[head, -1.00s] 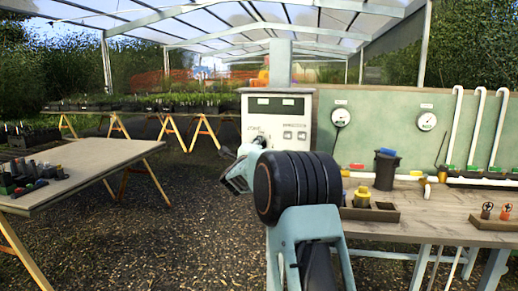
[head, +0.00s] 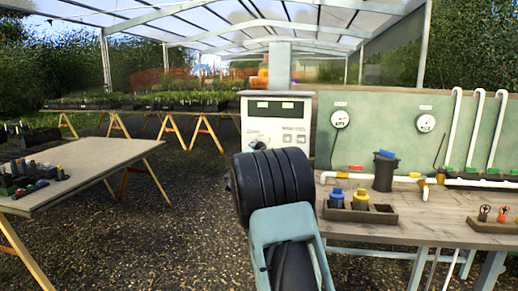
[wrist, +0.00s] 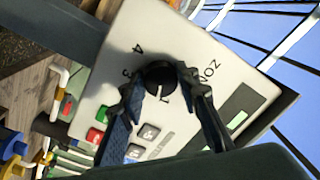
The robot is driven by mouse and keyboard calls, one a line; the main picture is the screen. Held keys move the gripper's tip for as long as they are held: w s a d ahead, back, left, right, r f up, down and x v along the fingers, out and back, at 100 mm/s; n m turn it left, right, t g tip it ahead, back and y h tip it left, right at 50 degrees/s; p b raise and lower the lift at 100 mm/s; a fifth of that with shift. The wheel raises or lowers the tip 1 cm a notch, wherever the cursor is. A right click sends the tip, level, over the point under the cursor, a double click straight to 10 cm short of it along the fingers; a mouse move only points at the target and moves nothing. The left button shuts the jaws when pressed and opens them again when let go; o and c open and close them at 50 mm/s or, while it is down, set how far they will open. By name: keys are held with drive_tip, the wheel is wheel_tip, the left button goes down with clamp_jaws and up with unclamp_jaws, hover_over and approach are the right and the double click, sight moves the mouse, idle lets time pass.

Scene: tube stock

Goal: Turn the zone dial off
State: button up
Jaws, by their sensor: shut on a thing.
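The zone dial (wrist: 160,74) is a round black knob with a white pointer line, on the pale face of a control box (head: 288,108). In the wrist view the pointer is towards the printed 1; 3 and 4 show on the other side, and other marks are hidden by the fingers. My gripper (wrist: 158,78) has one finger on each side of the dial and is shut on it. In the head view the dial (head: 257,145) shows as a small dark shape just above my arm, which hides most of my gripper.
Red, green and grey buttons (wrist: 135,152) lie near the fingers on the box face. A workbench (head: 450,228) at right holds a tray with blue and yellow fittings (head: 361,198) and a dark canister (head: 385,172). A table (head: 100,175) stands at left, with open gravel between.

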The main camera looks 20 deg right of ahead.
drive_tip(key=shift+r+n+y+p, duration=0.15)
drive_tip(key=shift+n+p, duration=1.45)
drive_tip(key=shift+n, duration=1.95)
drive_tip(key=shift+r+n+y+p, duration=0.15)
drive_tip(key=shift+n+p, duration=1.4)
drive_tip(key=shift+n, duration=2)
drive_tip(key=shift+f, duration=0.15)
drive_tip(key=o, duration=1.2)
drive_tip(key=shift+c, duration=0.2)
drive_tip(key=shift+s, duration=0.1)
drive_tip(key=v, duration=1.1)
drive_tip(key=shift+s+a, duration=0.25)
drive_tip(key=shift+s, duration=0.05)
drive_tip(key=shift+r, duration=0.2)
